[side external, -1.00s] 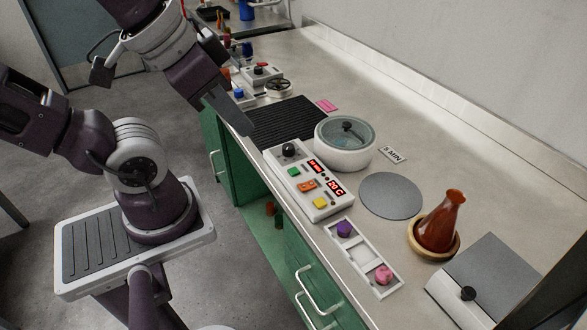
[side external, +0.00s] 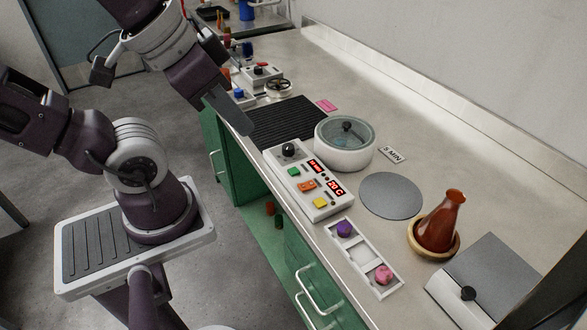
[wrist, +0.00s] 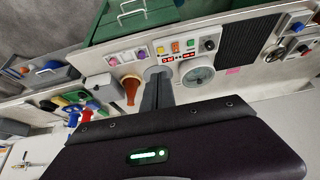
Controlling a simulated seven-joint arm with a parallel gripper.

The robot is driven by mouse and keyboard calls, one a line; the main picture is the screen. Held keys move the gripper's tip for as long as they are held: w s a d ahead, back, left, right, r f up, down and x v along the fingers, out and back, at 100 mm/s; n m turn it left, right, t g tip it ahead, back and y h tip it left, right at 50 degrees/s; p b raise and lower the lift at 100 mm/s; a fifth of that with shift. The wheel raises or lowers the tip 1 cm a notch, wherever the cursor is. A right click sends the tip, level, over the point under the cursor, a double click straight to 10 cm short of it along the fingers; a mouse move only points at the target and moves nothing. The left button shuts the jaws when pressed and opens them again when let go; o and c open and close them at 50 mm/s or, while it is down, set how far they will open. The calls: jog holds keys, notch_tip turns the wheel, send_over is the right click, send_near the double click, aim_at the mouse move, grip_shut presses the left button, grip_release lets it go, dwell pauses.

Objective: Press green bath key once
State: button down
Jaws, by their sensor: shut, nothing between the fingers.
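The green key (side external: 294,171) sits on a pale control panel, near the panel's black knob (side external: 289,150). It also shows in the wrist view (wrist: 191,43). The panel (side external: 327,208) also carries an orange key (side external: 307,186), a yellow key (side external: 320,203) and red lit displays (side external: 336,188). The round white bath (side external: 343,159) with a clear lid stands beside the panel. My gripper (side external: 246,128) is shut and empty, above the counter's front edge, up and left of the panel in the side view. Its fingers (wrist: 157,74) point toward the counter in the wrist view, apart from the green key.
A black ribbed mat (side external: 285,118) lies beyond the panel. A white tray (side external: 362,255) with purple and pink knobs, a grey disc (side external: 391,196) and a reddish-brown flask (side external: 440,224) stand nearer the camera. A "5 MIN" card (side external: 392,155) lies behind the bath.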

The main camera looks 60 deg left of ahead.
jog(key=w+a+m+t+y, duration=0.4)
jog(key=w+a+m, duration=1.2)
jog(key=w, duration=0.3)
jog(key=m+g+h, duration=0.4)
jog(key=m+h, duration=0.7)
jog(key=m, duration=1)
send_over(290, 169)
notch_tip(290, 169, down, 14)
jog(key=shift+s+f, duration=0.1)
jog(key=shift+s, duration=0.05)
jog(key=shift+t, duration=0.3)
jog(key=shift+f, duration=4.4)
